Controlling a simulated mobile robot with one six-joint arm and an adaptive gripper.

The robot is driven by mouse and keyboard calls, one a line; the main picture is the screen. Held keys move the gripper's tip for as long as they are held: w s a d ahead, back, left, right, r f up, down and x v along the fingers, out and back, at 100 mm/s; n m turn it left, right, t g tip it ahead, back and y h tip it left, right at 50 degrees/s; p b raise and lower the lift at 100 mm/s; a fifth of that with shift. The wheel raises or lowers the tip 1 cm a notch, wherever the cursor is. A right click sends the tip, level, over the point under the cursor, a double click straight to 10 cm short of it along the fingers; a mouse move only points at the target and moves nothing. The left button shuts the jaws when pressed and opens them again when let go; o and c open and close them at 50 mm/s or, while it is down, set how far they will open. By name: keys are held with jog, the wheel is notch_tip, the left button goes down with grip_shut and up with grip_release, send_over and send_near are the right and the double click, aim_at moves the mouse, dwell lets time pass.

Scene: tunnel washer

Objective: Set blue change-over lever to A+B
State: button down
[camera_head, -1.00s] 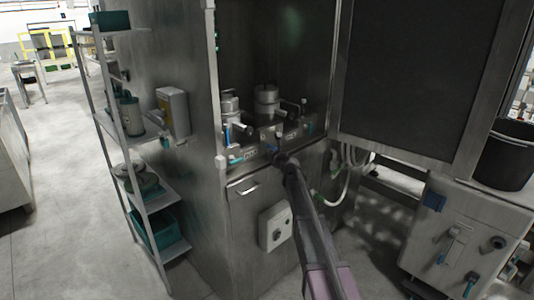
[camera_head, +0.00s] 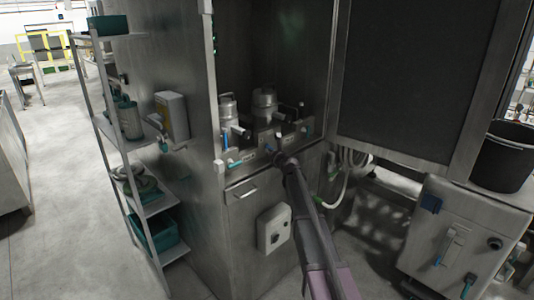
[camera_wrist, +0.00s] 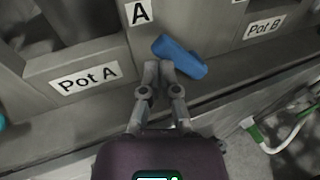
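The blue change-over lever (camera_wrist: 182,57) lies at a slant in the wrist view, from upper left to lower right, on a grey metal front. Its upper-left end is just below and right of a white label "A" (camera_wrist: 138,12). My gripper (camera_wrist: 159,68) has its two fingertips together, with nothing seen between them. The tips are at the lever's left lower side; I cannot tell whether they touch it. In the head view my gripper (camera_head: 276,158) is at the cabinet's front ledge, by a small blue bit of the lever (camera_head: 269,149).
The labels "Pot A" (camera_wrist: 84,79) and "Pot B" (camera_wrist: 264,27) flank the lever. Two metal pots (camera_head: 264,103) stand in the cabinet behind it. An open dark door (camera_head: 411,75) is at right, a shelf rack (camera_head: 107,140) at left. A pale hose (camera_head: 340,190) hangs below right.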

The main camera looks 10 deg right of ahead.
jog(key=shift+w+d+r+p, duration=0.75)
jog(key=shift+w+r+p, duration=0.05)
jog(key=shift+r+p, duration=0.1)
dwell(2.0)
jog(key=shift+w+d+r, duration=0.25)
jog(key=shift+w+d, duration=0.2)
jog(key=shift+d, duration=0.35)
dwell(1.5)
jog(key=shift+s+a, duration=0.1)
jog(key=shift+a, duration=0.05)
jog(key=shift+s+a+f, duration=0.1)
jog(key=shift+s+a, duration=0.45)
jog(key=shift+a, duration=0.2)
jog(key=p+v, duration=0.1)
jog(key=v, duration=0.9)
jog(key=shift+p, duration=0.4)
jog(key=shift+s+f, duration=0.1)
dwell(0.3)
